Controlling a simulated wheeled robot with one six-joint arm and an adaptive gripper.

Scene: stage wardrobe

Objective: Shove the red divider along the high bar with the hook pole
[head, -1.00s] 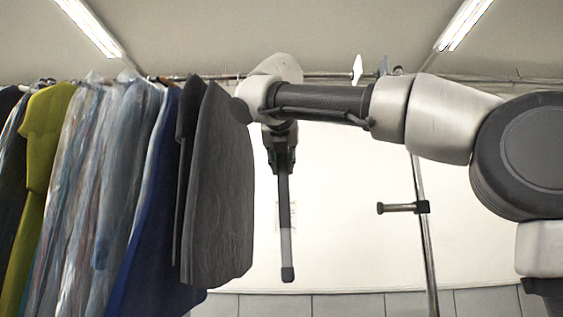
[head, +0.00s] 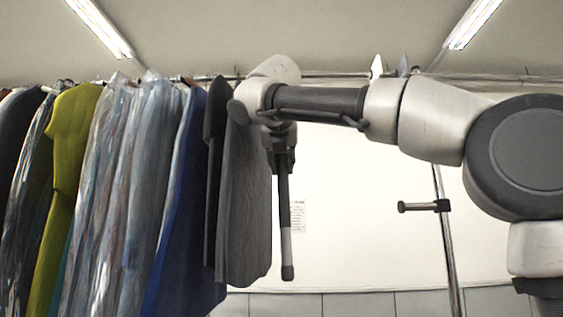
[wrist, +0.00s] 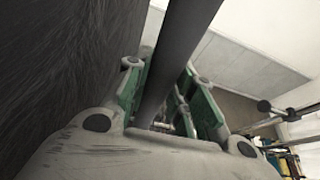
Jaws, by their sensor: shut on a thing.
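The hook pole (head: 285,210) is dark with a pale grey band near its lower end. It hangs nearly upright below my gripper (head: 284,160) in the head view. My gripper is shut on it, and the pole also runs between the green-sided fingers in the wrist view (wrist: 178,45). The pole's upper end and hook are hidden. The high bar (head: 335,74) crosses behind my arm. No red divider shows; my arm covers part of the bar. A white divider (head: 376,67) and a grey one (head: 403,66) are on the bar right of my wrist.
Garments hang close together at left: a yellow-green one (head: 67,150), several in clear plastic, a blue one (head: 185,220) and a dark grey one (head: 248,210) right beside the pole. A metal upright (head: 447,245) with a short side peg (head: 423,206) stands right. Between is open space.

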